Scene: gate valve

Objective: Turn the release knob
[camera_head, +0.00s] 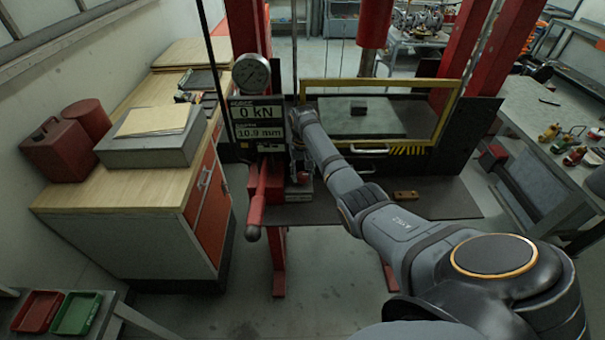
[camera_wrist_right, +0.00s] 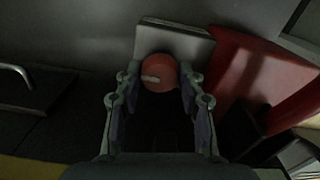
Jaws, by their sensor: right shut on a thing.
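The release knob (camera_wrist_right: 158,68) is round and red with a pale pointer mark, and shows between the fingertips in the right wrist view. My right gripper (camera_wrist_right: 160,82) is shut on it, one finger on each side. A pale plate (camera_wrist_right: 178,42) lies just behind the knob. In the head view my right arm reaches from the lower right to the press, and my right gripper (camera_head: 299,166) is beside the display panel, mostly hidden by the arm. The knob cannot be made out there. My left gripper is not in view.
The display (camera_head: 258,122) reads 0 kN and 10.9 mm, with a round gauge (camera_head: 251,74) above. A red lever (camera_head: 257,205) stands left of my gripper. A yellow-framed guard (camera_head: 447,115) is behind my arm. A wooden-topped cabinet (camera_head: 115,195) stands at left.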

